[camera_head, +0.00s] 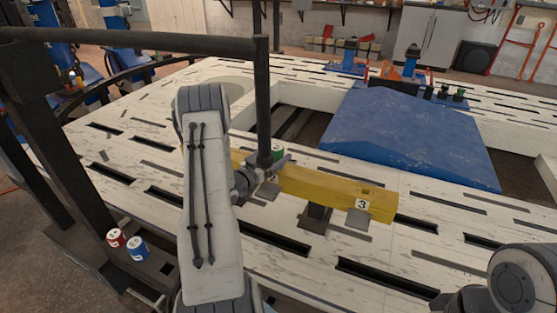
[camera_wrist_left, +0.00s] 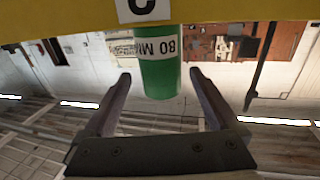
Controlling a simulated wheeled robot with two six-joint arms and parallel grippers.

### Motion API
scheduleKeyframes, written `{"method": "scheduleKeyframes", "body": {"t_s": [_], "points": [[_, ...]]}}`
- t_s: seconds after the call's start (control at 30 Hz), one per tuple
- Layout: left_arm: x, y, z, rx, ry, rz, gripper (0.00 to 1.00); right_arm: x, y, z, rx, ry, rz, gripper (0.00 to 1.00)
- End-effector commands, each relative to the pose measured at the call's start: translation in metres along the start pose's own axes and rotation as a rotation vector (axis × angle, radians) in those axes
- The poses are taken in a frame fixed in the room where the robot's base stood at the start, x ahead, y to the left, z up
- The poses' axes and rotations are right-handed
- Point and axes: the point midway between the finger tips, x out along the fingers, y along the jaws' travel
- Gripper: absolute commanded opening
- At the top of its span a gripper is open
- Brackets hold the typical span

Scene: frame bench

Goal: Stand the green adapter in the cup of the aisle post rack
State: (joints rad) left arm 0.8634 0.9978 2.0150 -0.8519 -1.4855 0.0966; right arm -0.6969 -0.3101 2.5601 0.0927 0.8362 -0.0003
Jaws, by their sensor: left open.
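The green adapter (camera_wrist_left: 160,72) is a cylinder with a white label in the left wrist view. That view is upside down, and the adapter stands up from a yellow beam (camera_wrist_left: 225,37). In the head view only a small green part (camera_head: 277,153) shows, behind a dark upright bar. My left gripper (camera_wrist_left: 160,92) is open, its fingers on either side of the adapter, with gaps visible. In the head view my left gripper (camera_head: 265,180) is at the yellow beam (camera_head: 335,191), partly hidden by the bar. I cannot tell the rack's cup. My right gripper is not visible.
A dark upright bar (camera_head: 263,95) and a horizontal rail (camera_head: 130,42) stand close to my left arm. A blue sloped cover (camera_head: 405,135) lies behind the beam. Red (camera_head: 116,238) and blue (camera_head: 137,248) cans stand at lower left. The slotted white bench (camera_head: 440,225) is clear at right.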

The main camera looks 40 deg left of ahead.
Motion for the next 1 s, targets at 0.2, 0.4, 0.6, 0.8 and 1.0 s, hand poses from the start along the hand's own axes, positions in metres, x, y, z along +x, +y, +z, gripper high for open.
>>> {"method": "scheduleKeyframes", "body": {"t_s": [0.2,0.4,0.6,0.8,1.0], "points": [[0.033,-0.001,0.001,0.003,0.002,0.004,0.94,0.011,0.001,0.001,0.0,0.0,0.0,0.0],[0.049,-0.001,0.0,0.001,0.001,0.004,0.94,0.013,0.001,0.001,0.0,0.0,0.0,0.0],[0.049,0.0,0.0,0.0,0.0,0.004,0.9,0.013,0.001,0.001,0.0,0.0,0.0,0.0],[0.05,0.001,0.0,0.0,0.0,0.005,0.13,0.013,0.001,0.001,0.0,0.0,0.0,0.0],[0.05,0.001,-0.001,0.001,0.003,0.005,0.0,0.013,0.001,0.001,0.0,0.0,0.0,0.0]]}}
